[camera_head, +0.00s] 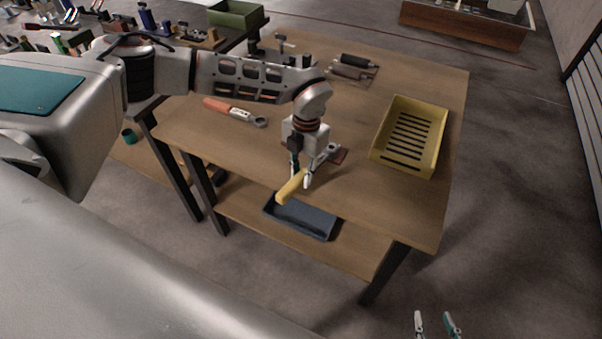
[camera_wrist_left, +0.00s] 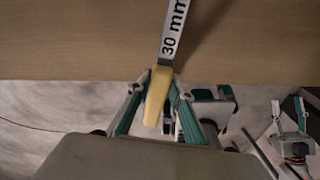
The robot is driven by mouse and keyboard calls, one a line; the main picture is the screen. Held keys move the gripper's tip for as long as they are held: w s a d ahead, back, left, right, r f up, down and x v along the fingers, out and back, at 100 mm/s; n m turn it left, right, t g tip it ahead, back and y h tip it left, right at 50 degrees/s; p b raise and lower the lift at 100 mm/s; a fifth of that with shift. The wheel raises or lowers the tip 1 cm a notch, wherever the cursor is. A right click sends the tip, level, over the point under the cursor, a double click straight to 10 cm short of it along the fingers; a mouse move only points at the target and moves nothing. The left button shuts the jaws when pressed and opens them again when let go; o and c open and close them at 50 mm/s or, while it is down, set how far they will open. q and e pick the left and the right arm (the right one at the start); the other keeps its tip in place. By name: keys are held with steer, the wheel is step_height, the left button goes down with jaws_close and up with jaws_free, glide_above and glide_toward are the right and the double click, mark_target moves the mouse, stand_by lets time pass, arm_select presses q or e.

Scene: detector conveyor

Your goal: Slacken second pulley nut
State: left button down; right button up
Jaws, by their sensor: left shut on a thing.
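My left gripper (camera_head: 300,181) is shut on the yellow handle of a wrench (camera_head: 291,187), over the front edge of the wooden table. In the left wrist view the same wrench (camera_wrist_left: 158,97) lies between the fingers, its grey shank marked "30 mm" reaching over the table top. Its head is out of that view and partly hidden by the gripper in the head view. An orange-handled wrench (camera_head: 228,110) lies on the table to the left. My right gripper (camera_head: 437,325) is at the bottom edge, fingers apart and empty. I cannot make out a pulley nut.
A yellow slotted tray (camera_head: 444,140) stands on the table's right side. A dark blue-grey tray (camera_head: 328,237) sits on the lower shelf below my left gripper. Black rollers (camera_head: 352,67) lie at the back. A green bin (camera_head: 258,17) stands on a dark table behind.

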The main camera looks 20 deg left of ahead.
arm_select(q)
steer(key=shift+s+d+n, duration=0.2)
steer(key=shift+d+n, duration=0.6)
steer(key=shift+d, duration=0.3)
steer(key=shift+d+n+b, duration=0.55)
steer(key=shift+d+n, duration=0.35)
steer(key=shift+d, duration=0.15)
steer(key=shift+a, duration=0.15)
steer(key=shift+a+m, duration=0.25)
steer(key=shift+m, duration=0.05)
steer(key=shift+r, duration=0.15)
